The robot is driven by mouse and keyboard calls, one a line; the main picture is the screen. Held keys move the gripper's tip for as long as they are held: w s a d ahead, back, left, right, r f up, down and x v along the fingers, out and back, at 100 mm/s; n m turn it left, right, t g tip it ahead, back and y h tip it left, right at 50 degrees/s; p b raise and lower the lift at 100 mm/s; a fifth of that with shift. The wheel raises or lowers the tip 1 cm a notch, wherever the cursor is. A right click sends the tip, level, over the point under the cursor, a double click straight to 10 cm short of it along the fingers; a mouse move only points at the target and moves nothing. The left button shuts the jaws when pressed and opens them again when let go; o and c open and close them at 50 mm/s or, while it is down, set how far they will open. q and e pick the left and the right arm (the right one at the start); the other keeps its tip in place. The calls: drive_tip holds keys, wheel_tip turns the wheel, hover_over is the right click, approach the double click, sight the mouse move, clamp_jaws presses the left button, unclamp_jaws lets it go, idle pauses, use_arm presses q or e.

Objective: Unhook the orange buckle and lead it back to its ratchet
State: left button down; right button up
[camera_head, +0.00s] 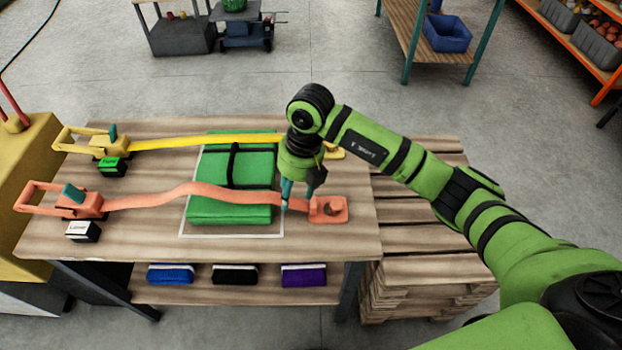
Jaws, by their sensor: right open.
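The orange buckle (329,209) lies at the right end of an orange strap (190,191) on the table's right side. The strap runs left over a green folded bundle (230,208) to the orange ratchet (79,203) at the left. My right gripper (297,203) is open and points down by the strap, just left of the buckle; whether it touches the strap I cannot tell. A yellow strap (200,141) runs behind, from a yellow ratchet (110,146) to a yellow buckle (335,152) partly hidden by my right arm. My left gripper is not in view.
A white label block (82,231) and a green-topped block (112,167) stand by the ratchets. The wooden table (330,240) has a lower shelf with blue, black and purple bundles. Stacked pallets (425,240) adjoin its right side. A yellow machine (30,170) stands at left.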

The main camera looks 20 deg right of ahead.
sight(315, 202)
drive_tip(key=d, duration=0.1)
drive_tip(key=d+h, duration=0.1)
drive_tip(key=d, duration=0.2)
drive_tip(key=shift+w+r+m+h, duration=0.2)
drive_tip(key=shift+w+m+h, duration=0.15)
drive_tip(key=shift+m+h, duration=0.05)
drive_tip(key=shift+d+f, duration=0.1)
drive_tip(key=shift+f, duration=0.15)
drive_tip(key=shift+f+p, duration=0.8)
drive_tip(key=shift+f, duration=2.4)
clamp_jaws()
drive_tip(key=shift+d, duration=0.2)
drive_tip(key=shift+s+d, duration=0.15)
drive_tip(key=shift+d, duration=0.05)
drive_tip(key=shift+r+p, duration=0.25)
drive_tip(key=shift+p, duration=0.05)
drive_tip(key=shift+r+p, duration=0.3)
drive_tip(key=shift+r, duration=0.1)
